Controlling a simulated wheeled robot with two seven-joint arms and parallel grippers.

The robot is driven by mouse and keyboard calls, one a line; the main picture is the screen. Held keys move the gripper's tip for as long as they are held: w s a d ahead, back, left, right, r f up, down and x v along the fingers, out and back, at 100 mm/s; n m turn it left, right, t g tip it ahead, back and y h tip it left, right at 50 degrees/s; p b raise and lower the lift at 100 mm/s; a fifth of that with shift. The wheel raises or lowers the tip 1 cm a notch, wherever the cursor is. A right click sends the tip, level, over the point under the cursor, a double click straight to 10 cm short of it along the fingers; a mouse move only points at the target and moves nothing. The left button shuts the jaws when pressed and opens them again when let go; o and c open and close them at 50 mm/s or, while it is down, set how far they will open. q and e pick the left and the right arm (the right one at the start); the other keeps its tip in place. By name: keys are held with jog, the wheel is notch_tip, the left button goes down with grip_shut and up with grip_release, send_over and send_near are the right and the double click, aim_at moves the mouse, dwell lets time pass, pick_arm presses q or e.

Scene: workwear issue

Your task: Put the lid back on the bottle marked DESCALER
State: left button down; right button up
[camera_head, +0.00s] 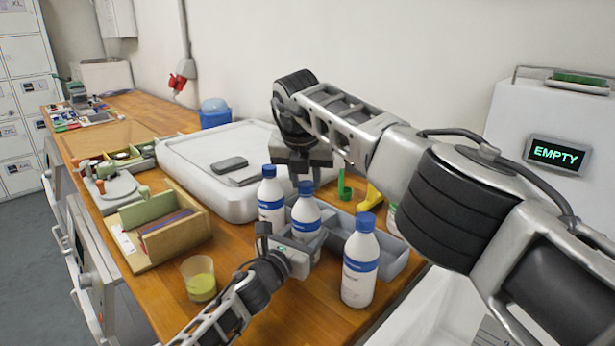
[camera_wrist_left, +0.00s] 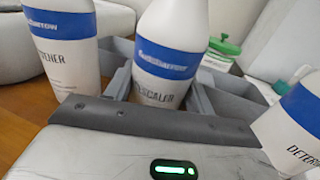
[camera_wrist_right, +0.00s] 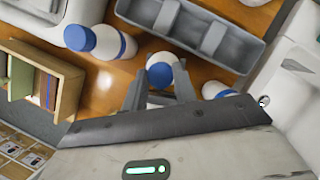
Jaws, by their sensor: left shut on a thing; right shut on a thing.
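The DESCALER bottle (camera_head: 307,222), white with a blue band, stands upright between two similar bottles. Its label shows in the left wrist view (camera_wrist_left: 165,92). My left gripper (camera_head: 292,256) is shut on its body from the front. A blue lid (camera_head: 306,187) is at the bottle's mouth; it also shows between the right fingertips in the right wrist view (camera_wrist_right: 160,76). My right gripper (camera_head: 302,176) is shut on this lid from above. I cannot tell whether the lid is seated or just above the neck. The left wrist view cuts off the bottle's top.
A capped bottle (camera_head: 271,200) stands behind left; the DETERGENT-type bottle (camera_head: 360,266) stands at front right. A grey divided tray (camera_head: 396,262) is behind. A glass of yellow liquid (camera_head: 200,281) and a wooden box (camera_head: 180,245) stand left.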

pick_arm(q)
jog(key=shift+d, duration=0.15)
pick_arm(e)
jog(key=shift+m, duration=0.6)
jog(key=o, duration=1.5)
jog(key=shift+v, duration=0.8)
jog(key=v, duration=1)
jog(key=shift+s+a+r, duration=0.1)
jog(key=shift+a+r, duration=0.05)
jog(key=shift+r, duration=0.1)
